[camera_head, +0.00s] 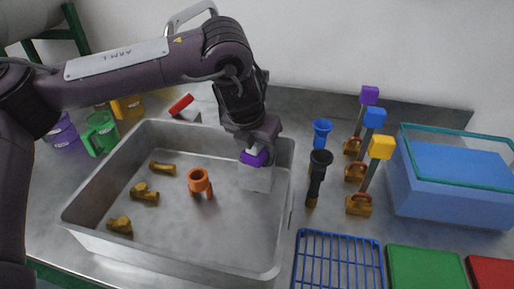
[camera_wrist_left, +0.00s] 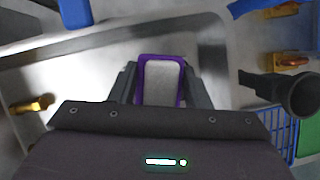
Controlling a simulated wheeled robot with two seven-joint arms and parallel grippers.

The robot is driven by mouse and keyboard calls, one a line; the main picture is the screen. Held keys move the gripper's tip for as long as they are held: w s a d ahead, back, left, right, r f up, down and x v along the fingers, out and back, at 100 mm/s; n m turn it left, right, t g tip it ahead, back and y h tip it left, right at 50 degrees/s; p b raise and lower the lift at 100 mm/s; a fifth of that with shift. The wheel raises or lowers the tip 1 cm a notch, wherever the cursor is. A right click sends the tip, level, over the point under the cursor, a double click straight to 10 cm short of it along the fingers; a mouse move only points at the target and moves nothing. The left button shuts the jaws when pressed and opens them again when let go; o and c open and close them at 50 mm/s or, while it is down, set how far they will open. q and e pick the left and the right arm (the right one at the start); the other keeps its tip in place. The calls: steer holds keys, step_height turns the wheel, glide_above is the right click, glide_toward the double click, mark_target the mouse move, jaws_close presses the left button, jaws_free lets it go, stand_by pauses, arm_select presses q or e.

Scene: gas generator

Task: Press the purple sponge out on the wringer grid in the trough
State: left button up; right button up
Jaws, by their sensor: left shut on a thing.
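My left gripper (camera_head: 256,150) reaches down into the right back part of the metal trough (camera_head: 277,262). In the left wrist view the sponge (camera_wrist_left: 146,60) shows as a purple border around a pale grey face, between the fingers (camera_wrist_left: 160,85). A pale grey block (camera_head: 257,180) is directly below the purple in the head view. I cannot tell whether it is the wringer grid or whether the sponge touches it. My right gripper is not in view.
In the trough are an orange fitting (camera_head: 199,181) and several brass fittings (camera_head: 145,193). A blue wire rack (camera_head: 338,262) lies outside, front right. Dark (camera_head: 318,172) and blue (camera_head: 322,130) upright tools stand right of the trough, near a blue bin (camera_head: 450,180). Colored mugs (camera_head: 100,133) are left.

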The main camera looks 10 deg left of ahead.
arm_select(q)
steer(key=shift+s+f, duration=0.1)
steer(key=shift+f, duration=0.05)
steer(key=shift+r+p, duration=2.9)
steer(key=shift+r, duration=0.75)
steer(key=shift+f, duration=0.1)
